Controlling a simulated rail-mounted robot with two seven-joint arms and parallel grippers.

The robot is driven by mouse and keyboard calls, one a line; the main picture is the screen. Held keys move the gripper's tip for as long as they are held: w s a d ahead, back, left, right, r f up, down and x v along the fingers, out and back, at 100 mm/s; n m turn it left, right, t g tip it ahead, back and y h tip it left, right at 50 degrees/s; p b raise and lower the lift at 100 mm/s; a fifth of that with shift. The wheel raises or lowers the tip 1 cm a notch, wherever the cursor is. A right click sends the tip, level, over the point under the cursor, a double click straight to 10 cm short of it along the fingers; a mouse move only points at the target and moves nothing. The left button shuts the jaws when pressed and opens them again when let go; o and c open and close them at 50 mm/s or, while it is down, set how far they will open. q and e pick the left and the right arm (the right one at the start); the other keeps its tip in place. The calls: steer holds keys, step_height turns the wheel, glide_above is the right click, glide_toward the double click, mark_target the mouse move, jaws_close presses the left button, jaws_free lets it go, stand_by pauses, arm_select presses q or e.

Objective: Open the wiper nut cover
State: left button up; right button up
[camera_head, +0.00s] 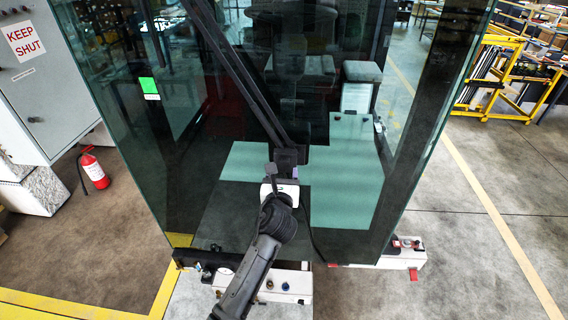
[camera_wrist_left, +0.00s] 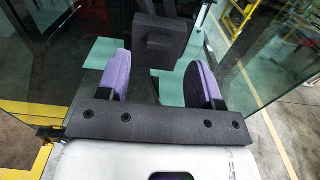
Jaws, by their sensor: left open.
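The wiper nut cover (camera_head: 291,156) is a dark, boxy cap at the lower end of the wiper arm (camera_head: 243,80), in front of the cab glass. It also shows in the left wrist view (camera_wrist_left: 158,38), where it looks closed. My left gripper (camera_head: 284,180) is just below the cover in the head view, and its wrist hides part of that area. In the left wrist view, its purple fingers (camera_wrist_left: 159,82) are wide apart with nothing between them, and the cover lies beyond their tips. Any gap between fingers and cover is hard to judge. My right gripper is in neither view.
The cab's glass (camera_head: 345,185) stands right behind the wiper. A white lower frame (camera_head: 285,283) runs below it. A fire extinguisher (camera_head: 94,170) and a grey cabinet (camera_head: 40,85) stand at left. A yellow rack (camera_head: 500,80) is at far right. Floor at right is clear.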

mark_target(284, 162)
arm_select(q)
steer(key=shift+w, duration=2.35)
jaws_close()
